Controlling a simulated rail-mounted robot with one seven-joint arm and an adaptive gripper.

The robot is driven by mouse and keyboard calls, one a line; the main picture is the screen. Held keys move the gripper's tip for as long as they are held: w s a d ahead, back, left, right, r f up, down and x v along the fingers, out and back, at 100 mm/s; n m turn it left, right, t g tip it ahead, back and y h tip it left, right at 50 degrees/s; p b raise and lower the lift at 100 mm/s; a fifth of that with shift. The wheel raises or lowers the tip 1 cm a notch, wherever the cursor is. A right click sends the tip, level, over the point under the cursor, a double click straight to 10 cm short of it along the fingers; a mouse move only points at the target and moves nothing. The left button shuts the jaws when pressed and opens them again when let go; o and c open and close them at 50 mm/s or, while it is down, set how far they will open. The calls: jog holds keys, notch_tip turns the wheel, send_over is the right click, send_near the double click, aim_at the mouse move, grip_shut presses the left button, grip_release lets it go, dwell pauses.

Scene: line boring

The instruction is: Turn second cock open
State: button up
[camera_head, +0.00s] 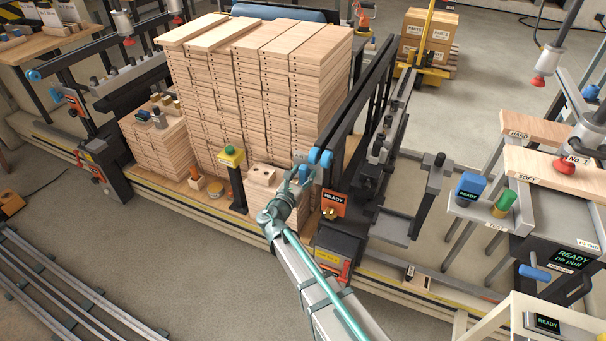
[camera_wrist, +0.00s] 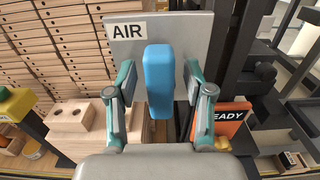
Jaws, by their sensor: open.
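A blue cock handle (camera_wrist: 158,75) stands upright in the wrist view, in front of a grey plate marked AIR (camera_wrist: 200,22). My gripper (camera_wrist: 160,88) is open, with one teal finger on each side of the handle. Narrow gaps seem to show between the fingers and the handle; I cannot tell whether either touches. In the head view my gripper (camera_head: 300,176) is beside the near end of the boring machine, by blue parts (camera_head: 322,157). The cock's body is hidden behind the handle. Another station at the far left has a blue part (camera_head: 34,75).
An orange READY sign (camera_head: 334,204) is right of my gripper, on the dark machine frame (camera_head: 340,245). Stacked drilled boards (camera_head: 260,90) rise behind and left. A yellow-topped post (camera_head: 231,156) stands close on the left. The floor at front left has a rail rack (camera_head: 60,290).

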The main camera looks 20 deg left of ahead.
grip_shut()
jog(key=shift+f+b, duration=0.15)
jog(key=shift+b, duration=0.3)
jog(key=m+b, duration=0.2)
jog(key=b, duration=0.1)
jog(key=m+b, duration=0.1)
jog(key=b, duration=0.1)
jog(key=shift+d+f+m, duration=0.3)
jog(key=shift+d, duration=0.05)
jog(key=m+b, duration=0.4)
jog(key=b, duration=0.2)
jog(key=d+f+m+b, duration=0.1)
jog(key=m+b, duration=0.4)
jog(key=b, duration=0.2)
jog(key=m+b, duration=0.5)
jog(key=b, duration=0.2)
jog(key=shift+s+d+f, duration=0.1)
jog(key=shift+d+f, duration=0.05)
jog(key=shift+m, duration=0.3)
